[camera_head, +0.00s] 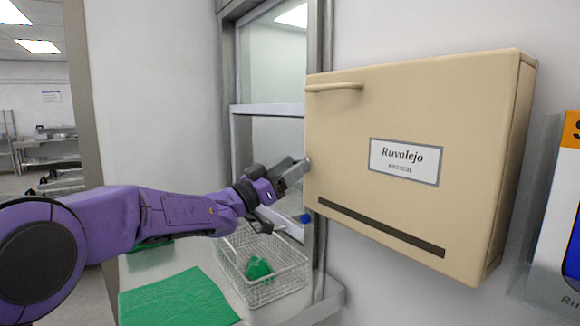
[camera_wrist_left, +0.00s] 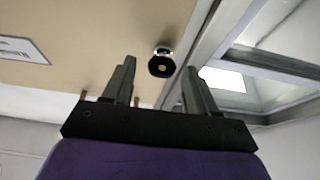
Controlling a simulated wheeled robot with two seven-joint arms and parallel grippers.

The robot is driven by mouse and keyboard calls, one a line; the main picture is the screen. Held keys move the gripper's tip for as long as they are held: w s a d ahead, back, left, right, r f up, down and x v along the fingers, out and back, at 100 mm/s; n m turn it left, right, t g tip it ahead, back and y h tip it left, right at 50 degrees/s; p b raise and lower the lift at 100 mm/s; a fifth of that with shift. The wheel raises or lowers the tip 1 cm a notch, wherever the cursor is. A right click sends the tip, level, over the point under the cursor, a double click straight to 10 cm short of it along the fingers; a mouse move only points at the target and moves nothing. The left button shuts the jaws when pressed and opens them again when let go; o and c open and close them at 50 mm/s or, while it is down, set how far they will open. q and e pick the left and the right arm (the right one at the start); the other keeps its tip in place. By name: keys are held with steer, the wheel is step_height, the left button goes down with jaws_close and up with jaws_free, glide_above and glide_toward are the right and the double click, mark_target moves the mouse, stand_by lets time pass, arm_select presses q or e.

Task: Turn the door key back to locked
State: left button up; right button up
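The beige wall cabinet (camera_head: 400,120) has its door shut in the head view, with a label reading "Ruvalejo" on the front. In the left wrist view, the black round-headed key (camera_wrist_left: 161,67) sticks out of a silver lock collar (camera_wrist_left: 163,48) on the cabinet door. My left gripper (camera_head: 298,170) is at the cabinet's left edge in the head view, where it hides the key. In the left wrist view, my left gripper (camera_wrist_left: 160,75) is open, its fingers on either side of the key head, with gaps visible. I cannot tell which way the key is turned. My right gripper is not in view.
A metal-framed pass-through window (camera_head: 272,110) stands left of the cabinet. Below it are a wire basket (camera_head: 290,262) holding a green item and a green cloth (camera_head: 178,300) on a ledge. A clear holder with a poster (camera_head: 560,220) hangs at right. A door handle (camera_head: 335,87) projects from the cabinet.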

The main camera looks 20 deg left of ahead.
arm_select(q)
steer(key=shift+s, duration=0.1)
steer(key=c, duration=0.5)
steer(key=shift+a+f, duration=0.1)
steer(key=c, duration=0.3)
steer(key=shift+w+a+r+m+g+h+b, duration=0.2)
steer(key=shift+m+g+b, duration=1.15)
steer(key=shift+m, duration=2.35)
steer(key=shift+r+m+g+h+b, duration=0.3)
steer(key=shift+m+g+b, duration=1)
steer(key=shift+m, duration=2.4)
steer(key=shift+w+a+r+m+g+h+b, duration=0.1)
steer(key=shift+m+g+h+b, duration=0.3)
steer(key=shift+m+g+b, duration=2.15)
steer(key=m+t+p, duration=0.1)
steer(key=m+p, duration=0.2)
steer(key=shift+r+t, duration=0.1)
steer(key=shift+t, duration=0.2)
